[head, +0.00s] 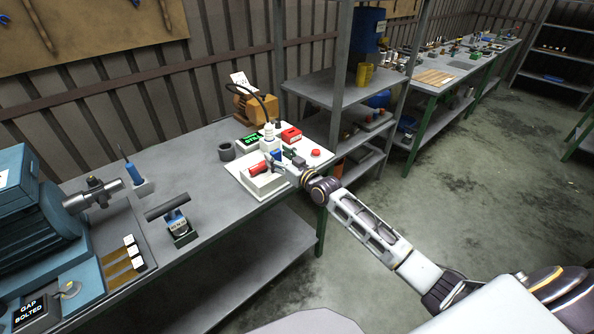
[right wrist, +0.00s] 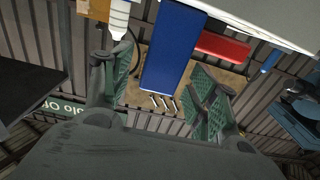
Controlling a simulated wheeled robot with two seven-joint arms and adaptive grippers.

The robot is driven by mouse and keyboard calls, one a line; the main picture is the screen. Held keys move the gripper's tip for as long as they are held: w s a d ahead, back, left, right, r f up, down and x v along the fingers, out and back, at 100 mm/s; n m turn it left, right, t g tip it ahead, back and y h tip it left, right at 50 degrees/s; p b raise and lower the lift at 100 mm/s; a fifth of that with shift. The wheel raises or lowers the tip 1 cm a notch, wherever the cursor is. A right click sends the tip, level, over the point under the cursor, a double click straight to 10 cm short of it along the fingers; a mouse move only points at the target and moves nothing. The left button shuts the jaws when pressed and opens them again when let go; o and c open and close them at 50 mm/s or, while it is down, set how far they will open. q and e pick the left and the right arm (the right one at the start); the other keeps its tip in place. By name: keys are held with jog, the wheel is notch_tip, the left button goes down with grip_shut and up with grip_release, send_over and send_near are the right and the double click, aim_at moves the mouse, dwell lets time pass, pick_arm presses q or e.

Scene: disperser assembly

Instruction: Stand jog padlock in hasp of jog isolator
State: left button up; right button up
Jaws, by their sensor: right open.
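My right gripper (head: 279,161) reaches in over the white panel (head: 246,181) on the bench and is open. In the right wrist view its two green-padded fingers (right wrist: 158,75) stand apart. A blue block (right wrist: 175,50) shows between them, and a red bar (right wrist: 222,46) lies to its right. I cannot tell whether either finger touches the blue block. In the head view a red piece (head: 258,168) sits on a white box at the panel's front, left of my gripper. Small blue and green parts crowd around my fingers. I cannot tell the padlock from the hasp there. My left gripper is out of view.
A green-lit display (head: 251,139), a red box (head: 291,135) and a red button (head: 315,153) are on the panel. A dark cup (head: 226,151) stands to its left. A blue machine (head: 25,225) fills the bench's left end. Grey shelving (head: 318,88) stands behind right.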

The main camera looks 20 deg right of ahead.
jog(key=v, duration=1)
jog(key=shift+s, duration=0.15)
dwell(0.4)
jog(key=shift+r, duration=0.1)
jog(key=shift+f, duration=0.2)
dwell(0.7)
